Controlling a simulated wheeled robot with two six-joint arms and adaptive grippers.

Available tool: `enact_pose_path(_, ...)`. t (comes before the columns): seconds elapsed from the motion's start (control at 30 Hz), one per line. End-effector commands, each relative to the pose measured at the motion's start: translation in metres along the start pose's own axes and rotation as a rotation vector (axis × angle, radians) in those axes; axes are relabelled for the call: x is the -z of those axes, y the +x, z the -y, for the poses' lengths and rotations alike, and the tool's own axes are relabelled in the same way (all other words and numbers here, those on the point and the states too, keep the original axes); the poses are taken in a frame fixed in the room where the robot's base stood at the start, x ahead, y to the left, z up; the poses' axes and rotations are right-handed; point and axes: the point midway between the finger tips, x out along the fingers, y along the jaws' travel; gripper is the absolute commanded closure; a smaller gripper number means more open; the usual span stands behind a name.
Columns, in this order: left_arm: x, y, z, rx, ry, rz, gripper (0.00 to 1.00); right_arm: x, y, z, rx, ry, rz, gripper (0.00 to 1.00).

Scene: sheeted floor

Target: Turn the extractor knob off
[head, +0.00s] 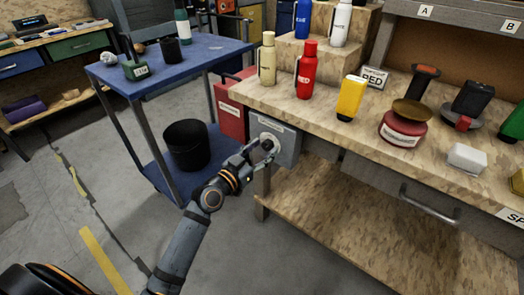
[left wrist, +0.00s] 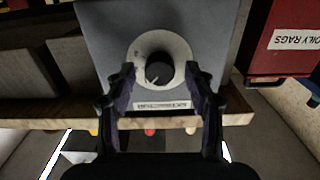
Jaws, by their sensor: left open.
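The extractor control is a grey box (head: 287,142) fixed at the left end of the workbench. A dark round knob (left wrist: 159,72) sits on a pale ring plate (left wrist: 161,42) on its face. The knob also shows in the head view (head: 268,144), partly hidden by my gripper. My left gripper (left wrist: 160,82) is open, one finger on each side of the knob. I cannot tell whether the fingers touch it. A pale mark shows on the knob, and a label strip (left wrist: 160,105) sits on the box. My right gripper is not in view.
The wooden workbench (head: 330,112) carries a red bottle (head: 307,72), a beige bottle (head: 267,60) and a yellow bottle (head: 350,98). A red oily rags box (head: 232,108) stands beside the grey box. A blue cart (head: 205,52) with a black bin (head: 187,145) is left.

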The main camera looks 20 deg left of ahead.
Motion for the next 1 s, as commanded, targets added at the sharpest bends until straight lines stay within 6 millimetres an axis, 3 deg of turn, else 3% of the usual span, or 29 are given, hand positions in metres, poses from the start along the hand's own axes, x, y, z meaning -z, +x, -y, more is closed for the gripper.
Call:
enact_pose_path(0.23, -0.0002, 0.0011, 0.0000, 0.000, 0.000, 0.000, 0.46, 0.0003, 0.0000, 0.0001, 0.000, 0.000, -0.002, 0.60)
enact_pose_path(0.63, -0.0002, 0.0008, 0.0002, 0.001, 0.000, 0.000, 1.00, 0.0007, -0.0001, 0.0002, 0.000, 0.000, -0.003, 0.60)
enact_pose_path(1.0, 0.0003, 0.0009, 0.0002, 0.000, -0.076, 0.000, 1.00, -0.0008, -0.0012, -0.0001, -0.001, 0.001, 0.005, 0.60)
